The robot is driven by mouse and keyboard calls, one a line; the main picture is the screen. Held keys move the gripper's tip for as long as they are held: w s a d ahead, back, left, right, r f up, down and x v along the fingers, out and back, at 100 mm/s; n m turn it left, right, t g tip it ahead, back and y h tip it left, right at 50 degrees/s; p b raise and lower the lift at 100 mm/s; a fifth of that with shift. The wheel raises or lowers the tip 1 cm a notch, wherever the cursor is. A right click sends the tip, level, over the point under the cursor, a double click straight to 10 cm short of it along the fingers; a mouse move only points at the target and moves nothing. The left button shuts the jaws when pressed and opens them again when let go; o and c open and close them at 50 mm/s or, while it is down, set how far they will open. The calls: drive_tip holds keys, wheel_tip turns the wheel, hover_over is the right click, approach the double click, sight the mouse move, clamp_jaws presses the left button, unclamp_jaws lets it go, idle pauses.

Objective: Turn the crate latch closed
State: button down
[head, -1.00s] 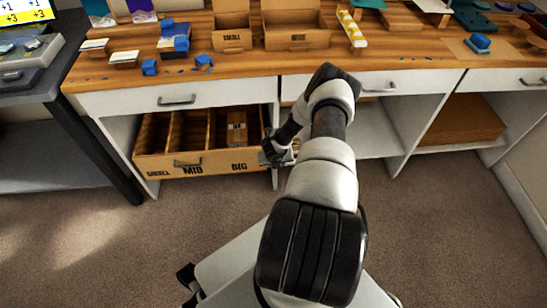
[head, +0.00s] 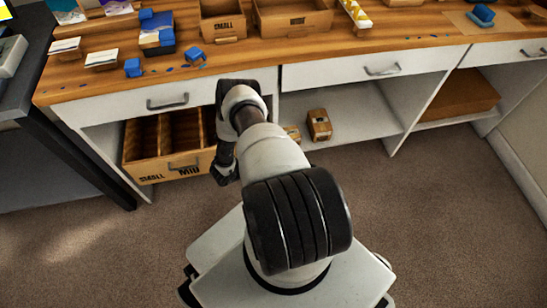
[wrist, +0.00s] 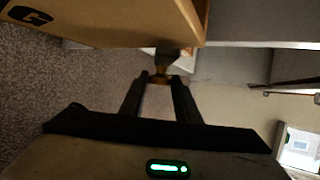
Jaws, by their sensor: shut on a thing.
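My gripper (wrist: 160,79) is shut on the latch's brass end. In the head view, my gripper is mostly hidden behind my wrist. Whether the latch sits open or closed cannot be told.
Two small cartons (head: 319,124) sit on the white shelf right of my arm. The wooden counter (head: 330,45) above carries open boxes and blue pieces. A dark table (head: 70,140) stands at the left. Brown carpet (head: 430,220) is free in front.

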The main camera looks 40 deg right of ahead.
drive_tip(key=shift+a+f+n+g+h, duration=0.15)
drive_tip(key=shift+n+g+h, duration=0.1)
drive_tip(key=shift+h, duration=0.4)
drive_tip(key=shift+d+f+n+g+h, duration=0.15)
drive_tip(key=shift+n+g+h, duration=0.1)
drive_tip(key=shift+h, duration=0.4)
drive_tip(key=shift+a, duration=0.1)
drive_tip(key=c, duration=1.4)
unclamp_jaws()
drive_tip(key=shift+o, duration=0.2)
drive_tip(key=p+v, duration=0.1)
drive_tip(key=v, duration=1.6)
drive_tip(key=shift+w+a+f+p, duration=0.15)
drive_tip(key=shift+a+f+p, duration=0.1)
drive_tip(key=shift+f+p, duration=0.1)
